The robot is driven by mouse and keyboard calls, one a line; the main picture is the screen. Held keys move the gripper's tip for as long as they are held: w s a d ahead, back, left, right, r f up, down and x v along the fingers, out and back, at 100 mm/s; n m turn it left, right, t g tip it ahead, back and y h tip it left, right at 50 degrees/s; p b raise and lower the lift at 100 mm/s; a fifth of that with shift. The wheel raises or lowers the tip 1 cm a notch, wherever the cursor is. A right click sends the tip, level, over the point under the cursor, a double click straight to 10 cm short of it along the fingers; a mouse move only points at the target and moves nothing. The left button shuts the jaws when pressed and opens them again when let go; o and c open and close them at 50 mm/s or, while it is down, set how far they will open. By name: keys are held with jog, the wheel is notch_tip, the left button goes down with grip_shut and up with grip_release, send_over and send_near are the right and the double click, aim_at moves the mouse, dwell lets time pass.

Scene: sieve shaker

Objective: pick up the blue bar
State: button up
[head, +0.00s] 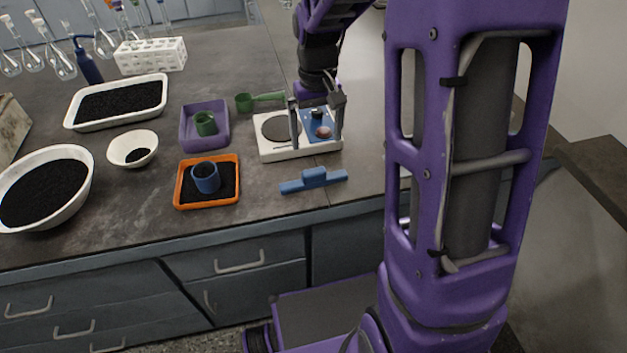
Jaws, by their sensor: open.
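The blue bar (313,181), with a raised block in its middle, lies on the dark bench top near the front edge. My gripper (316,138) is open, its two dark fingers pointing down in front of or above the white device. It is behind the bar in the picture, apart from it, and nothing shows between the fingers that I can tell is held.
The white device (270,154) with a round dark plate stands just behind the bar. Bench around the bar is clear.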

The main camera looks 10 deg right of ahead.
send_over(314, 171)
jog(key=f, duration=0.5)
jog(key=shift+d+b, duration=0.3)
jog(key=shift+a+f+b, duration=0.15)
jog(key=shift+f+b, duration=0.1)
jog(key=shift+f, duration=1.1)
jog(key=shift+a+f+b, duration=0.15)
jog(key=shift+f+b, duration=0.05)
jog(key=shift+f, duration=1.15)
jog(key=shift+w, duration=0.1)
jog(key=c, duration=1.3)
jog(key=shift+r, duration=0.15)
jog(key=shift+c, duration=0.2)
